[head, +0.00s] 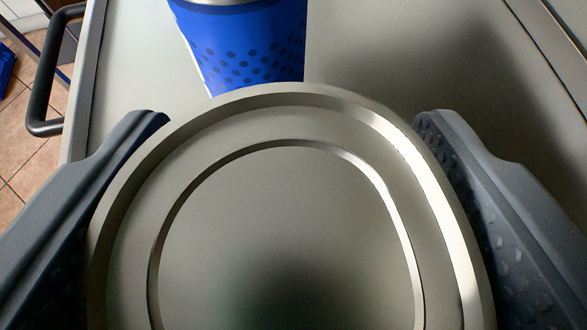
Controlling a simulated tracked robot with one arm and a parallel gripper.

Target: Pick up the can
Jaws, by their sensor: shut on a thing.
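A can (290,220) fills the lower middle of the head view, its round metal end with raised rings facing me. My gripper (290,200) is shut on it, with one grey finger along its left side and the other along its right side. The can's side wall and lower part are hidden behind its end. I cannot tell whether the can touches the surface below.
A blue can-like container (245,45) with dark dots stands just beyond the held can. Both are over a grey metal cart top (400,60), which is bare on the right. A dark handle (45,75) sticks out at the left edge, above a tiled floor (30,150).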

